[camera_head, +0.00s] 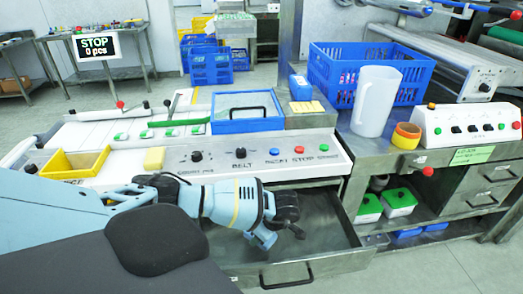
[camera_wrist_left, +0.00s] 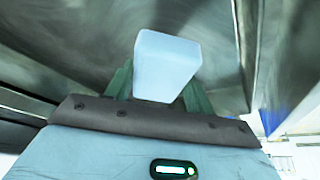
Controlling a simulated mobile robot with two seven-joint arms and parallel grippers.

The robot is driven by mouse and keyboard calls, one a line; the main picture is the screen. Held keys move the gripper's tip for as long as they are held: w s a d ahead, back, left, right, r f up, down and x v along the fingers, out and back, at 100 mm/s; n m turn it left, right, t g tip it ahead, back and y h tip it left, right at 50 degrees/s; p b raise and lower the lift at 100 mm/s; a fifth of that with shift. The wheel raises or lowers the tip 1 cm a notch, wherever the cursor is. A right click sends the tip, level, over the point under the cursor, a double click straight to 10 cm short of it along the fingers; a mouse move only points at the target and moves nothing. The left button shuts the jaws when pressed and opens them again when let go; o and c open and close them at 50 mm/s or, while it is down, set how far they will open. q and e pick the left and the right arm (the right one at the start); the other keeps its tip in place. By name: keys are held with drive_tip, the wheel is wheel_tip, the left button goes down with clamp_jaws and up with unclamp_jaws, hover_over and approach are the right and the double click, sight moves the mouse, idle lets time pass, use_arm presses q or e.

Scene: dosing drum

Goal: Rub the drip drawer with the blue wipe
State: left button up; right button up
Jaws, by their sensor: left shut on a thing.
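The drip drawer (camera_head: 330,242) is a grey metal drawer pulled out below the control panel, with a dark handle on its front. My left gripper (camera_head: 286,214) is over the open drawer, reaching in from the left. In the left wrist view it is shut on the pale blue wipe (camera_wrist_left: 168,62), which looks like a folded block between the green fingers. Metal drawer walls surround it there. I cannot tell whether the wipe touches the drawer floor. In the head view the wipe is hard to tell from the gripper. My right gripper is not in view.
The control panel (camera_head: 215,160) with knobs and buttons is just above the drawer. A yellow tray (camera_head: 75,163) and a yellow block (camera_head: 154,158) are at left.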

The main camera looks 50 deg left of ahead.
use_arm(q)
drive_tip(key=shift+r+p, duration=0.5)
drive_tip(key=shift+r, duration=0.7)
drive_tip(key=shift+f, duration=0.1)
